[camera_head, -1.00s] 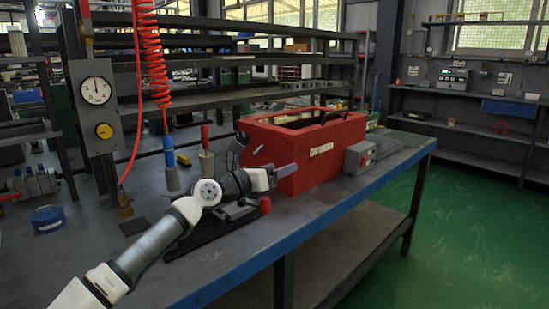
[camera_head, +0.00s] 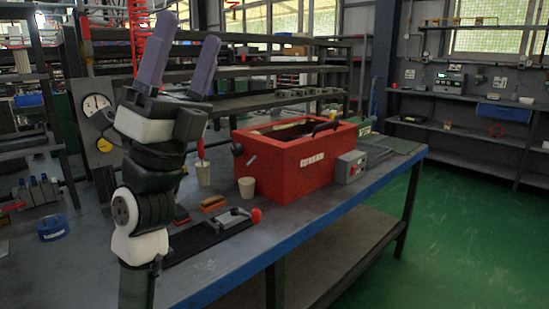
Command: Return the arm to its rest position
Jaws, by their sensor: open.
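My gripper (camera_head: 178,64) is raised in the left half of the head view, above the workbench (camera_head: 225,265). Its two purple-grey fingers point up and stand apart, with nothing between them. My arm rises nearly upright from the bottom edge and hides part of the gauge panel and the bench behind it. The gripper touches nothing that I can see.
A red toolbox (camera_head: 290,170) stands on the bench, with a grey switch box (camera_head: 350,167) at its right. A black plate with a red-knobbed clamp (camera_head: 225,225) lies in front. Blue tape (camera_head: 50,228) lies left. Green floor (camera_head: 450,230) is clear.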

